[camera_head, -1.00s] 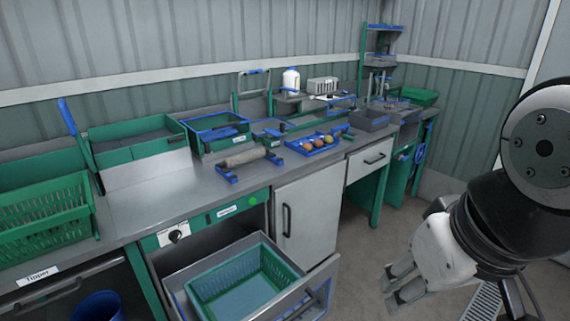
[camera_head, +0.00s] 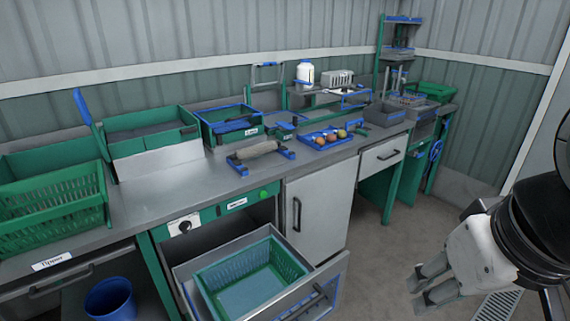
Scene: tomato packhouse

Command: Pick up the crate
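A green slatted crate (camera_head: 209,300) sits in the pulled-out drawer (camera_head: 336,290) under the counter, and it looks empty. Another green slatted crate (camera_head: 52,216) stands on the counter at the far left, above the "Tipper" label. My gripper (camera_head: 417,294) is at the lower right, pointing left and down. Its two fingers are apart with nothing between them. It is well to the right of the drawer crate and touches neither crate.
The counter (camera_head: 165,195) holds a roller (camera_head: 257,151), a blue tray of tomatoes (camera_head: 310,142) and green bins (camera_head: 150,142). A white cabinet (camera_head: 322,205) stands right of the drawer. A blue bucket (camera_head: 110,300) is below left. Floor (camera_head: 375,255) before the cabinet is clear.

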